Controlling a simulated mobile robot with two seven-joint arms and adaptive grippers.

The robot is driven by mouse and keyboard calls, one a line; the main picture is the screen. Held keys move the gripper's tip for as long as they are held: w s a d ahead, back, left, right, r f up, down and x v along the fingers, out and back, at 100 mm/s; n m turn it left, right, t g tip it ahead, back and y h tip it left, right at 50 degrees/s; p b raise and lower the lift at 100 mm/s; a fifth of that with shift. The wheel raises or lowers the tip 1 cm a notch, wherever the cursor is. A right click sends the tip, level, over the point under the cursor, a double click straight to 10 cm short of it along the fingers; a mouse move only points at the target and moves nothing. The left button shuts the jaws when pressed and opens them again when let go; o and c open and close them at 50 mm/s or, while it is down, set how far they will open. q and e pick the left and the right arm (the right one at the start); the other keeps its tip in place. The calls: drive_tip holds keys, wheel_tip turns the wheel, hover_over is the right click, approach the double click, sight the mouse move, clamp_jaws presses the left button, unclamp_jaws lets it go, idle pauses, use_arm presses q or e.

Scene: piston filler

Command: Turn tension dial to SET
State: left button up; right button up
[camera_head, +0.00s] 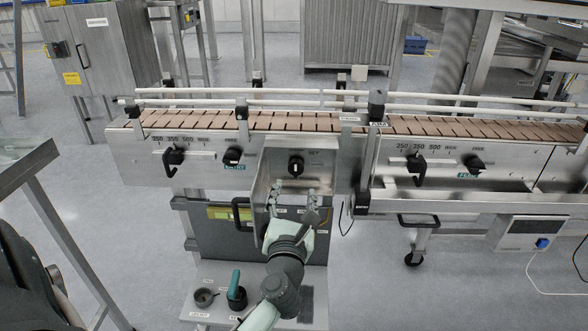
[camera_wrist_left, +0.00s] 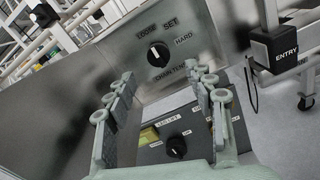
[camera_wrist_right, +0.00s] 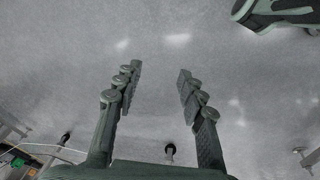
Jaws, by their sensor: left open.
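The tension dial (camera_head: 296,166) is a black round knob on a steel panel below the conveyor. In the left wrist view the dial (camera_wrist_left: 159,55) has LOOSE, SET and HARD printed around it and a chain tension label below. Its white mark seems to lean toward LOOSE. My left gripper (camera_head: 293,194) is open and empty, just in front of and below the dial, apart from it. In the left wrist view its fingers (camera_wrist_left: 158,85) stand apart with the dial beyond them. My right gripper (camera_wrist_right: 159,70) is open and empty above the grey floor.
The conveyor (camera_head: 300,121) runs across above the panel, with a black lever (camera_head: 173,160) and other knobs along its front. A second black knob (camera_wrist_left: 176,147) sits on a lower panel. A black handle (camera_head: 241,214) sticks out left of my left gripper.

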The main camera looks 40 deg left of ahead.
sight(296, 170)
use_arm(q)
drive_tip(key=shift+n, duration=0.3)
drive_tip(key=x, duration=0.6)
drive_tip(key=shift+w+a+p, duration=0.15)
drive_tip(key=shift+a+p, duration=0.1)
drive_tip(key=shift+p, duration=0.1)
drive_tip(key=shift+w+a+f, duration=0.1)
drive_tip(key=shift+w+a, duration=0.2)
drive_tip(key=shift+w, duration=0.2)
use_arm(e)
drive_tip(key=shift+g, duration=0.3)
drive_tip(key=s+f, duration=0.1)
drive_tip(key=s+d+f, duration=0.1)
drive_tip(key=f, duration=0.1)
drive_tip(key=shift+s+d+f, duration=0.25)
drive_tip(key=shift+s+d, duration=0.1)
drive_tip(key=shift+s, duration=0.05)
use_arm(q)
drive_tip(key=c, duration=1.2)
use_arm(e)
drive_tip(key=shift+a, duration=0.25)
